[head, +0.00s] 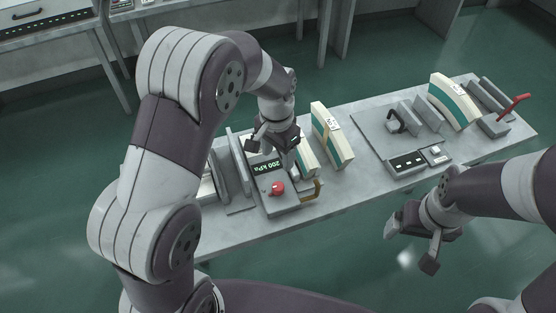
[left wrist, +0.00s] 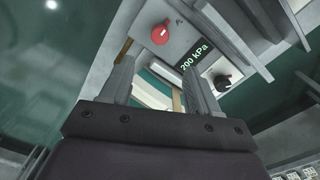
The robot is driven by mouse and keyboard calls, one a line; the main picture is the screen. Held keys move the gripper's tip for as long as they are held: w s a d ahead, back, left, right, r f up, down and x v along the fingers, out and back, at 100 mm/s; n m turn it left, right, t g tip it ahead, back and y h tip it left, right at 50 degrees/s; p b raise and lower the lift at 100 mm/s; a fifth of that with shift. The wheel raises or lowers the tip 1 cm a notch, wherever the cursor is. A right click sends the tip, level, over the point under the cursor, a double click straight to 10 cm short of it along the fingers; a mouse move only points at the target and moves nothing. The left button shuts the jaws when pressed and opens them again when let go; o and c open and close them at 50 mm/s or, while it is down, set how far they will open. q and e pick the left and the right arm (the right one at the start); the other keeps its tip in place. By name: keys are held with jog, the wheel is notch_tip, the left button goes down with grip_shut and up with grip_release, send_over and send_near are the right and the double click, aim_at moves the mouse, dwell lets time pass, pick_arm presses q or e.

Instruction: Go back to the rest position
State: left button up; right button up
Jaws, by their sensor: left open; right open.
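My left gripper (head: 274,146) is over the pressure unit (head: 283,204) on the bench. The unit has a display reading 200 kPa (head: 266,166), a red knob (head: 277,188) and a brass-coloured handle (head: 311,191). In the left wrist view the left gripper (left wrist: 160,78) has its fingers apart. The red knob (left wrist: 160,34) and a black knob (left wrist: 222,82) show beyond them. Part of a pale block shows between the fingers; I cannot tell if they touch it. My right gripper (head: 411,242) is open and empty, in front of the bench's near edge.
Upright plates stand left of the unit. Green floor lies open in front.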

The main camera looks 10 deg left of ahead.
dwell(0.4)
pick_arm(q)
jog(key=s+a+r+n, duration=0.1)
jog(key=s+a+n, duration=0.1)
jog(key=s, duration=0.5)
jog(key=s+a+r+n+t, duration=0.1)
jog(key=s+a+n, duration=0.2)
jog(key=s, duration=0.4)
jog(key=shift+s+a+r+n, duration=0.15)
jog(key=shift+s+a+n, duration=0.05)
jog(key=shift+a+n, duration=0.2)
jog(key=shift+s, duration=0.1)
